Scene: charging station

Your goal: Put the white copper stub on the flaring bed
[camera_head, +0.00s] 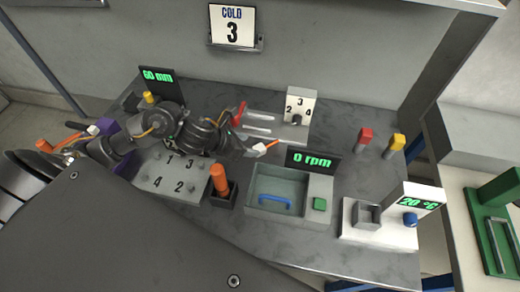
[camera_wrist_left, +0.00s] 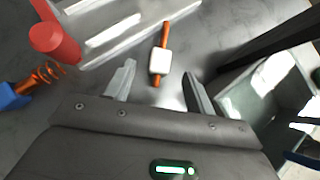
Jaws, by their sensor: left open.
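A copper stub with a white block around its middle (camera_head: 261,147) lies at the centre of the bench; its orange rod also shows in the left wrist view (camera_wrist_left: 165,36). My left gripper (camera_head: 248,152) is open, and its fingertips (camera_wrist_left: 159,77) point at the stub from either side of its near end. I cannot tell whether they touch it. A grey slotted block (camera_head: 262,120) just behind the stub may be the flaring bed; its pale slots show in the left wrist view (camera_wrist_left: 112,32). My right gripper is not in view.
A red handle (camera_head: 238,114) stands beside the slotted block. A grey tray with a blue handle (camera_head: 252,203) and an orange cylinder (camera_head: 219,180) are nearby. A numbered plate (camera_head: 150,182) lies left. Another orange piece with a white block (camera_head: 92,130) is at far left.

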